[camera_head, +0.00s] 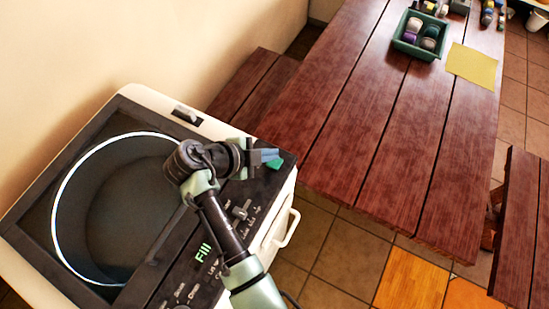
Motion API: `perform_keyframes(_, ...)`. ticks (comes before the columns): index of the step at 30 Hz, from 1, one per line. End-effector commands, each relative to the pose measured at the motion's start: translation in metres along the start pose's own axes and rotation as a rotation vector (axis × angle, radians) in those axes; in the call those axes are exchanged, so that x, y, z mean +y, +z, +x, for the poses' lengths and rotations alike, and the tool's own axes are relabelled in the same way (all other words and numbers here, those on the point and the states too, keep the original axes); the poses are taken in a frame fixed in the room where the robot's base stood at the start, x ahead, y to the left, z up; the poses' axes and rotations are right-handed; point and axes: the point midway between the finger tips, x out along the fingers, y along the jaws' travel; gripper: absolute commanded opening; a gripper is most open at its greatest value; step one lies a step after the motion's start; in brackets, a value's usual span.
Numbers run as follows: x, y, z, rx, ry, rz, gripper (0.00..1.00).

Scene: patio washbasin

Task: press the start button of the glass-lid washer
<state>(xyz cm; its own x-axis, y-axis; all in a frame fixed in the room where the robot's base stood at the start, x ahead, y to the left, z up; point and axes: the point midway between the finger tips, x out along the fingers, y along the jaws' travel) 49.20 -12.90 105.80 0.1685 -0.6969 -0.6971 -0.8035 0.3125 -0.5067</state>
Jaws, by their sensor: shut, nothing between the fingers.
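The washer (152,95) is a cream box with a dark top at the lower left. A round, white-rimmed drum opening (62,180) shows in its top, apparently under a glass lid. A green button (274,164) sits at the panel's far right end. My gripper (268,156) is shut and empty, right beside and over this button, partly covering it. I cannot tell whether the fingertips touch it. My arm hides part of the panel.
A red-brown plank table (345,130) stands right of the washer, with a green tray (398,44) of several items and a yellow sheet (472,66) on it. Benches stand on the left (240,85) and right (525,225). A pale wall (130,40) is behind the washer.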

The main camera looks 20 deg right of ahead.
Motion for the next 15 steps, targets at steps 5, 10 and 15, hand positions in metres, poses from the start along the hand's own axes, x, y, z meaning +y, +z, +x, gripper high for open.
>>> perform_keyframes(5,-0.011,-0.011,-0.015,0.000,-0.001,0.001,0.00)
perform_keyframes(10,-0.020,-0.019,-0.027,-0.001,-0.002,0.001,0.00)
perform_keyframes(15,-0.023,-0.023,-0.032,0.000,0.000,0.000,0.00)
